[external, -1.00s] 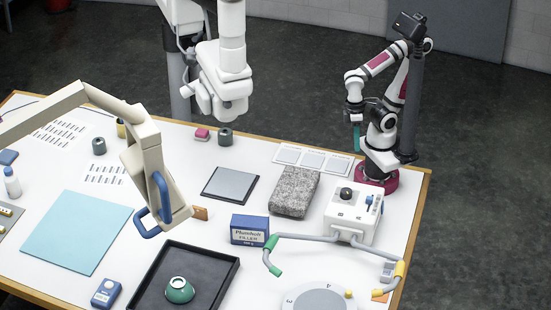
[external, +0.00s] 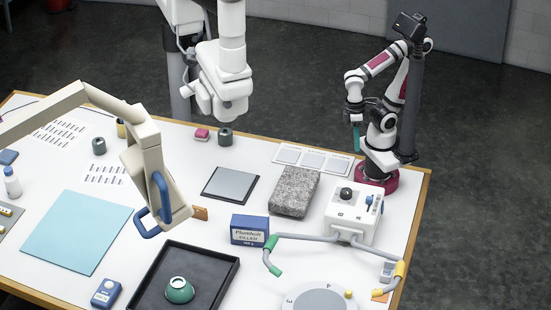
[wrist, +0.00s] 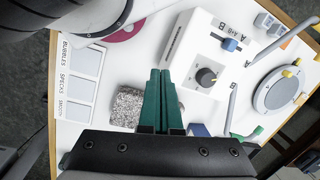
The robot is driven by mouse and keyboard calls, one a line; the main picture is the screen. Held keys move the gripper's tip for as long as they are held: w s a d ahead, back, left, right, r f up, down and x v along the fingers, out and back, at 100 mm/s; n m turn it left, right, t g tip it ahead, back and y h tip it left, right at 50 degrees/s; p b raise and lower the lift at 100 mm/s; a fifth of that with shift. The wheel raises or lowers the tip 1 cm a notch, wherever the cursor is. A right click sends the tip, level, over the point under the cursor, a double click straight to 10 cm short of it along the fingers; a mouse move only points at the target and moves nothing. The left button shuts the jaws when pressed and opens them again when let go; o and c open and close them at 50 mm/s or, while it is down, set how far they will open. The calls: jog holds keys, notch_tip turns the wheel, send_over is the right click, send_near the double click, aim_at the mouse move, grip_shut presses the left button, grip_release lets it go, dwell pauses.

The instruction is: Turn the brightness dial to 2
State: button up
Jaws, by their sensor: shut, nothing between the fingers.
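A white control box (external: 354,214) stands at the right of the table, with a black round dial (external: 346,193) and a blue switch (external: 369,201) on top. In the wrist view the dial (wrist: 206,77) has a ring of small marks around it, too small to read. The blue switch (wrist: 230,44) sits near lettering A, A+B and B. My gripper (wrist: 160,72) has green fingers that are shut together and empty. In the external view the gripper (external: 357,150) hangs beside my arm, behind the box and apart from it.
A grey speckled block (external: 295,192) lies left of the box. Two bent arms with green and yellow ends reach out from the box toward a round grey turntable (external: 320,300). A blue filler carton (external: 249,230) stands left of them. A card with three panels (external: 312,160) lies behind.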

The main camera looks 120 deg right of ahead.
jog(key=o, duration=0.7)
jog(key=w+a+r, duration=0.1)
jog(key=w, duration=0.1)
jog(key=w+r+g, duration=0.1)
jog(key=w+r, duration=0.1)
jog(key=w, duration=0.1)
jog(key=w+a+r+g, duration=0.1)
jog(key=w, duration=0.1)
jog(key=shift+w+a+r, duration=0.3)
jog(key=shift+w+a, duration=0.05)
jog(key=o, duration=0.5)
jog(key=w+a, duration=0.1)
jog(key=w, duration=0.1)
jog(key=w+a+g, duration=0.1)
jog(key=w+a, duration=0.1)
jog(key=w, duration=0.1)
jog(key=w+a+g, duration=0.1)
jog(key=w, duration=0.1)
jog(key=shift+w+a+r, duration=0.2)
jog(key=shift+a+r, duration=0.1)
jog(key=shift+o, duration=0.2)
send_near(346, 191)
jog(key=x, duration=0.8)
jog(key=shift+s+f, duration=0.2)
jog(key=shift+f, duration=0.15)
grip_shut()
